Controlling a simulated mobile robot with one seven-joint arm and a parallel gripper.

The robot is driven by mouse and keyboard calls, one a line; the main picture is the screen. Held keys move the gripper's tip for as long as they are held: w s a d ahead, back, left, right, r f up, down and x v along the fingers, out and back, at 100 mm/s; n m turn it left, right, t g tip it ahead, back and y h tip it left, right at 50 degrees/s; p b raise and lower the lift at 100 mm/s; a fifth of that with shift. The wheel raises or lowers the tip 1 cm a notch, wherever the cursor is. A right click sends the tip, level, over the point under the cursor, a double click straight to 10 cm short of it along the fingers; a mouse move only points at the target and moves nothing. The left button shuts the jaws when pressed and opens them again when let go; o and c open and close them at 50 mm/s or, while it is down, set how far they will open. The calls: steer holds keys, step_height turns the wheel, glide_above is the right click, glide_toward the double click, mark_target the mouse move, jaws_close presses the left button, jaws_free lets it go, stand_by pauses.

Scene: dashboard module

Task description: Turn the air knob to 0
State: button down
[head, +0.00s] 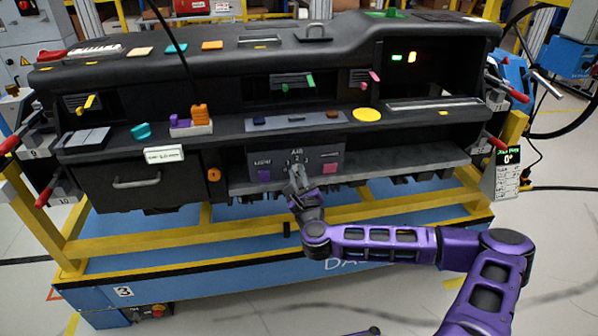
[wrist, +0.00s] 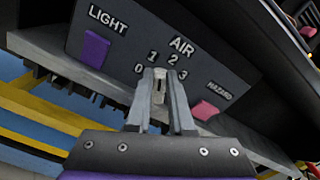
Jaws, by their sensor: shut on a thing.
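The air knob (wrist: 158,88) is a small grey piece on the dark panel, under the printed word AIR and the numbers 0, 1, 2 and 3. My gripper (wrist: 160,100) is shut on the knob, with one grey finger on each side of it. In the head view my gripper (head: 297,178) reaches the panel (head: 331,162) from below and hides the knob. The fingers cover most of the knob, so I cannot tell which number it points to.
A purple LIGHT button (wrist: 94,50) is left of the knob, and a pink HAZARD button (wrist: 205,110) is close on the right. A grey ledge (head: 400,172) runs below the panel. A drawer with a handle (head: 137,181) is at the left. A yellow frame (head: 380,212) stands below.

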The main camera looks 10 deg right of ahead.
steer(key=n, duration=0.4)
steer(key=f+n, duration=0.1)
steer(key=n, duration=0.3)
steer(key=a+n+p, duration=0.1)
steer(key=n, duration=0.3)
steer(key=shift+f+n, duration=0.3)
steer(key=shift+f, duration=0.05)
stand_by(0.4)
steer(key=c, duration=0.8)
jaws_free()
